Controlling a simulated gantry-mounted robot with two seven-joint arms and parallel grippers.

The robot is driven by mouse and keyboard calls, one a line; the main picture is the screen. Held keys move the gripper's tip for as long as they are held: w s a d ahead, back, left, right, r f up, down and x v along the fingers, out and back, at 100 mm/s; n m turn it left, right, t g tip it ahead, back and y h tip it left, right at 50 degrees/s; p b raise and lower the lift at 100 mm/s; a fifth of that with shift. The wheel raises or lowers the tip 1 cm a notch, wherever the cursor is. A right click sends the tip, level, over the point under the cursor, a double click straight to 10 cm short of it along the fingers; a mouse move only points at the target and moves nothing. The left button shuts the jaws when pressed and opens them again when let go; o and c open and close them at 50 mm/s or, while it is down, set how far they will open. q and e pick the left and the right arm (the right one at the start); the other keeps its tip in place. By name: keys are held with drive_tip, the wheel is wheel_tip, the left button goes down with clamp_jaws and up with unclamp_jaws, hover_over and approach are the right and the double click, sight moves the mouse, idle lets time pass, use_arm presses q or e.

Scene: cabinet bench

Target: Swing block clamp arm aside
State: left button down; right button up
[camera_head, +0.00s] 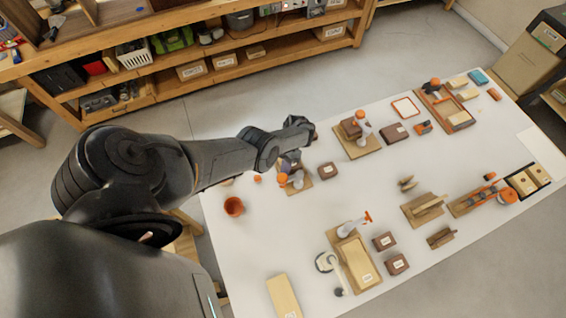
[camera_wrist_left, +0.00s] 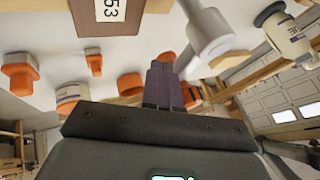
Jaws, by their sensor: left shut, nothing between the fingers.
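A small clamp with a pale grey arm and orange parts stands on a wooden base (camera_head: 305,187) on the near-left half of the table. My left gripper (camera_head: 290,163) is over this clamp and partly hides it. In the left wrist view, the shut, empty fingers (camera_wrist_left: 163,84) are beside the clamp's grey rounded arm (camera_wrist_left: 207,38); an orange part shows behind them. I cannot tell whether they touch. A brown labelled block (camera_head: 327,170) lies just right of the base; a labelled brown block also shows in the wrist view (camera_wrist_left: 108,14). My right gripper is not in view.
Another clamp board with a brown block (camera_head: 351,128) stands to the upper right. A board with an orange-handled clamp (camera_head: 358,262) is nearer the front. The white table (camera_head: 250,250) is bare between them.

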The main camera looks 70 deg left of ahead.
use_arm(q)
drive_tip(key=shift+s+d+n, duration=0.1)
drive_tip(key=shift+d+n, duration=0.15)
drive_tip(key=shift+n, duration=0.25)
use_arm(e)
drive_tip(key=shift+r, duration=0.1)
use_arm(q)
drive_tip(key=shift+a, duration=0.1)
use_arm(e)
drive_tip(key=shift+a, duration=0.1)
use_arm(q)
drive_tip(key=shift+a+f, duration=0.1)
drive_tip(key=shift+a, duration=0.15)
drive_tip(key=a, duration=0.1)
drive_tip(key=a+b, duration=0.1)
drive_tip(key=a, duration=0.2)
drive_tip(key=shift+w+r+b, duration=0.25)
drive_tip(key=shift+r+b, duration=0.1)
drive_tip(key=v, duration=0.9)
drive_tip(key=shift+r, duration=0.2)
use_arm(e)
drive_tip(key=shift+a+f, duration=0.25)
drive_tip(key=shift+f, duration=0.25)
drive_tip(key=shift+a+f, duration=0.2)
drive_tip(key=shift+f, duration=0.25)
use_arm(q)
drive_tip(key=shift+s, duration=0.15)
